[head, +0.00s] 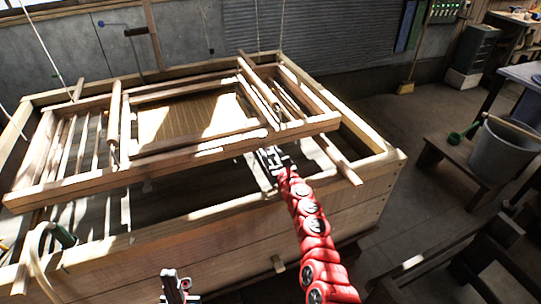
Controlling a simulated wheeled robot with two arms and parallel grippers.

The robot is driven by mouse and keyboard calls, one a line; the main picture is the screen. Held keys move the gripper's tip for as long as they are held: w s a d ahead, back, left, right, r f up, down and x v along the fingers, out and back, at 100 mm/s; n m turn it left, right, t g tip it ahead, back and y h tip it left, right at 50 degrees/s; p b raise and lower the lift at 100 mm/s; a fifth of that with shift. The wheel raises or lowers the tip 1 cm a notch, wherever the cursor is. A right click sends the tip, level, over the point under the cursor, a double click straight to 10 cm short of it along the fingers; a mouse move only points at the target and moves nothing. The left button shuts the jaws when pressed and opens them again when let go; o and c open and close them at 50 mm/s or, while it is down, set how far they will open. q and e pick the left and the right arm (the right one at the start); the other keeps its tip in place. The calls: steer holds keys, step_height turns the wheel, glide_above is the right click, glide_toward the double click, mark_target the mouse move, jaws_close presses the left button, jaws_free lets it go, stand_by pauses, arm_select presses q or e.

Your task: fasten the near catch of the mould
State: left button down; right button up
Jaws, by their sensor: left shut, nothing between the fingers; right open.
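The wooden mould (190,150) hangs over a large wooden vat, its near rail sloping up to the right. A tan slatted screen (180,118) lies in its middle frame, partly sunlit. I cannot make out the near catch for certain. My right gripper (268,156), at the end of the red arm, is open just under the near rail, right of its middle. I cannot tell whether it touches the rail. My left gripper (174,281) is shut and empty, low in front of the vat's near wall, well apart from the mould.
The vat's near wall (240,245) stands between my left gripper and the mould. Cords (40,50) run up from the mould. A grey bucket (503,150) stands on a bench at right. The floor right of the vat is mostly clear.

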jaws_close()
stand_by(1.4)
